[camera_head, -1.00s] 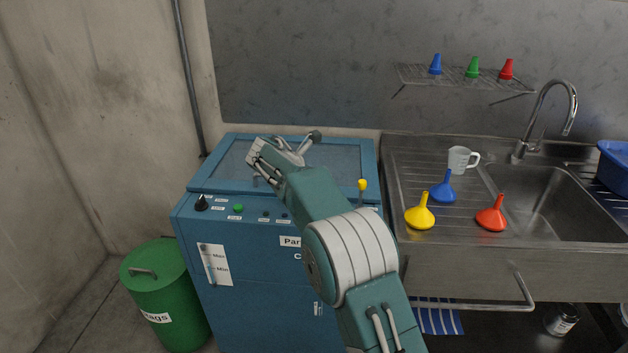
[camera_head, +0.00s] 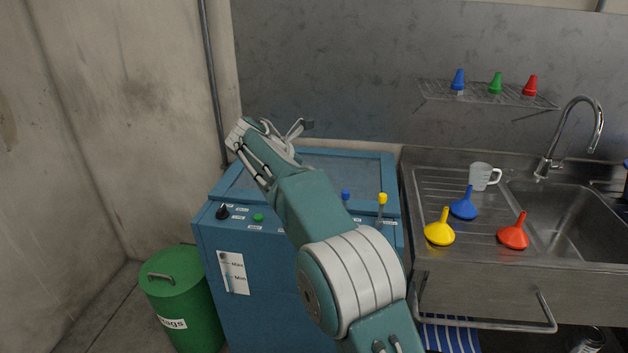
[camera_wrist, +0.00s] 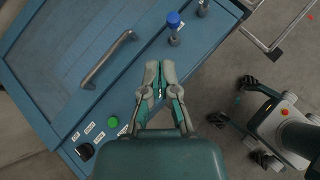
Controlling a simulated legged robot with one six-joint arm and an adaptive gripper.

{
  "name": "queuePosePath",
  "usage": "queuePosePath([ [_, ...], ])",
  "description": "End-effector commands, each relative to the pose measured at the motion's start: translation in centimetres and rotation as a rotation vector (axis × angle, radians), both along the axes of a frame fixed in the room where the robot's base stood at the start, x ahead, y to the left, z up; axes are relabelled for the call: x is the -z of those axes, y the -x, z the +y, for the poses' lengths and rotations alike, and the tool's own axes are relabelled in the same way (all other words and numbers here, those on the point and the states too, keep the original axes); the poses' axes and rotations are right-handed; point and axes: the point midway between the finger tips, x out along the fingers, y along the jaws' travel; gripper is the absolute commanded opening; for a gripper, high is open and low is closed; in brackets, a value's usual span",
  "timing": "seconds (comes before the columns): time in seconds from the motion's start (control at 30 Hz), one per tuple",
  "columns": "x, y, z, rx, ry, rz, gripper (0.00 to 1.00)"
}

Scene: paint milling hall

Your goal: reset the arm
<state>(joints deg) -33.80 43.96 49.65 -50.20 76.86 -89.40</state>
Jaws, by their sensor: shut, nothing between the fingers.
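My gripper (camera_head: 305,124) is shut and empty at the end of my raised arm, above the back of the blue cabinet (camera_head: 240,280) in the head view. The wrist view shows the two fingers of my gripper (camera_wrist: 161,74) close together with nothing between them. They are over the cabinet's front edge, apart from the lid handle (camera_wrist: 108,60). My forearm hides part of the cabinet's lid and control panel in the head view.
A blue-topped knob (camera_head: 345,195) and a yellow-topped one (camera_head: 382,198) stick up from the cabinet's front. A green bin (camera_head: 182,300) stands at left. The sink unit (camera_head: 480,257) at right holds a mug (camera_head: 482,176) and yellow (camera_head: 439,232), blue (camera_head: 464,206) and red (camera_head: 514,236) funnels.

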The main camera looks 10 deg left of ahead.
Motion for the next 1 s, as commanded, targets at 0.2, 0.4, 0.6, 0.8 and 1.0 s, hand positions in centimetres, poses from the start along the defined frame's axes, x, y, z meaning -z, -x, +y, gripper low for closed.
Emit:
queuePosePath([
  [0.2, -1.5, 0.9, -1.1, 0.048, -0.062, -0.017, 0.0],
  [0.4, -4.4, 4.1, -7.3, 0.232, -0.282, -0.076, 0.0],
  [0.6, -6.3, 8.8, -13.0, 0.449, -0.512, -0.144, 0.0],
  [0.8, -6.9, 14.6, -17.3, 0.682, -0.725, -0.214, 0.0],
  [1.0, -6.4, 21.1, -21.0, 0.933, -0.936, -0.291, 0.0],
])
